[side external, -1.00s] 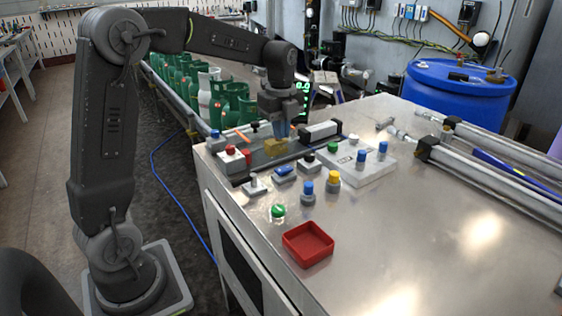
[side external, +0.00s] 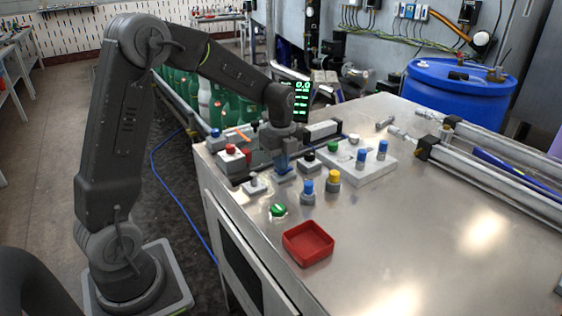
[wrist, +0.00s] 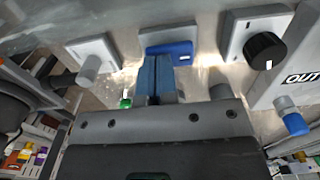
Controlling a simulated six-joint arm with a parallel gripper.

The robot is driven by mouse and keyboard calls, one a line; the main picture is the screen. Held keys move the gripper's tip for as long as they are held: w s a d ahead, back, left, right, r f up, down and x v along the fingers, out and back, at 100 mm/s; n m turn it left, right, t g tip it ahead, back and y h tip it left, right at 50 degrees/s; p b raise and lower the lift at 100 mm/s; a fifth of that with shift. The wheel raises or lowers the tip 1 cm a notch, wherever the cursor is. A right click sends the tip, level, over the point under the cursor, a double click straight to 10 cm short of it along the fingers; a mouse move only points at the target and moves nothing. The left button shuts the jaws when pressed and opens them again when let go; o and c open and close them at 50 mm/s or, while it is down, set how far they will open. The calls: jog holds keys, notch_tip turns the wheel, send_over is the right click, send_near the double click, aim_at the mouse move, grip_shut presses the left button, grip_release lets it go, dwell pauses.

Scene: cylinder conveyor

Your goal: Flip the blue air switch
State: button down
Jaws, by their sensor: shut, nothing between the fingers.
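The blue air switch (wrist: 182,48) is a blue rocker on a pale grey base. In the wrist view it lies just beyond my fingertips, which overlap its left part. My gripper (wrist: 156,58) has blue fingers held together with nothing between them. In the side view my gripper (side external: 281,168) points down at the switch base (side external: 287,178) and hides most of the rocker. The fingertips are at or very near the rocker; I cannot tell whether they touch it.
A grey toggle (side external: 255,187) stands left of the switch and a black knob (side external: 308,158) right of it. Blue and yellow (side external: 333,178) capped cylinders, a green button (side external: 278,210) and a red tray (side external: 308,243) sit nearer the camera.

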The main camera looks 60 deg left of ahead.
jog(key=shift+s+f, duration=0.4)
jog(key=shift+f, duration=0.3)
jog(key=shift+w, duration=0.1)
jog(key=shift+w+r, duration=0.25)
jog(key=shift+w, duration=0.5)
jog(key=shift+r, duration=0.3)
notch_tip(320, 180, up, 14)
jog(key=shift+r, duration=0.1)
